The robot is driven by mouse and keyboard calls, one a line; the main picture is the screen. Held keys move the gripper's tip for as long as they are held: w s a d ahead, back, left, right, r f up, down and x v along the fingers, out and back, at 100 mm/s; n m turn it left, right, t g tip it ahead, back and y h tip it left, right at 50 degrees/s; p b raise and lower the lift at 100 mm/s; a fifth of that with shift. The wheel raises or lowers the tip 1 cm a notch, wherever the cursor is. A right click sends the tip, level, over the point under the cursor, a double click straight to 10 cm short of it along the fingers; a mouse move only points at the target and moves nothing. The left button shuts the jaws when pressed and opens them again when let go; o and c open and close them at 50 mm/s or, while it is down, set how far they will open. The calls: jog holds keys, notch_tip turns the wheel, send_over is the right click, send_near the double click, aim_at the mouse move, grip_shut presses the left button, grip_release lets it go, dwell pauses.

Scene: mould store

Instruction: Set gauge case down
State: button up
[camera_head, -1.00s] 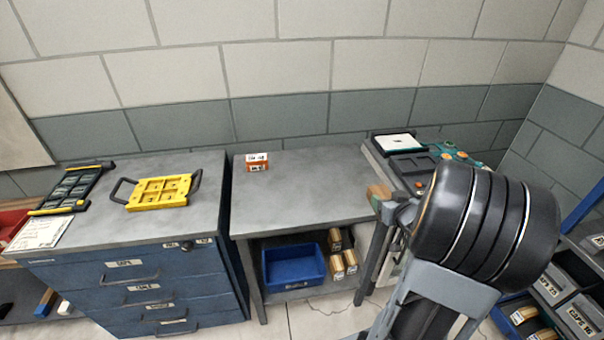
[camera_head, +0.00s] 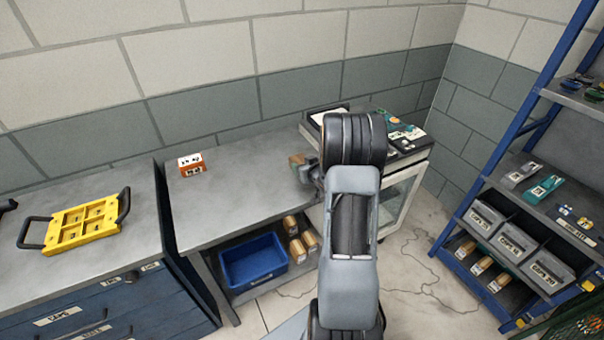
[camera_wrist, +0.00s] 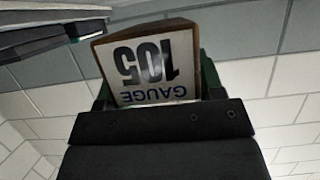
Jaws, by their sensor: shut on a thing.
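The gauge case (camera_wrist: 152,65) fills the upper middle of the wrist view. It has brown sides and a white label reading GAUGE 105, seen upside down. My gripper (camera_wrist: 155,88) is shut on it, with a dark green finger at either side. In the head view the brown end of the case (camera_head: 296,160) shows left of my wrist, over or near the right end of the grey workbench (camera_head: 240,195). I cannot tell its height above the top. My arm hides part of the gripper.
An orange box (camera_head: 191,164) with a white label sits at the bench's back left. A yellow tray (camera_head: 80,224) lies on the blue drawer cabinet (camera_head: 120,312). A blue bin (camera_head: 254,262) is below the bench. A shelf rack (camera_head: 467,208) stands right. The bench's middle is clear.

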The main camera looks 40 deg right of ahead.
jog(key=shift+w+d+f, duration=0.15)
jog(key=shift+w+f, duration=0.65)
jog(key=shift+f, duration=0.15)
notch_tip(320, 180, down, 3)
jog(key=shift+r+p, duration=0.15)
jog(key=shift+p, duration=0.35)
jog(key=shift+f, duration=0.3)
jog(key=shift+f+b, duration=0.1)
jog(key=shift+b, duration=0.2)
jog(key=o, duration=1.2)
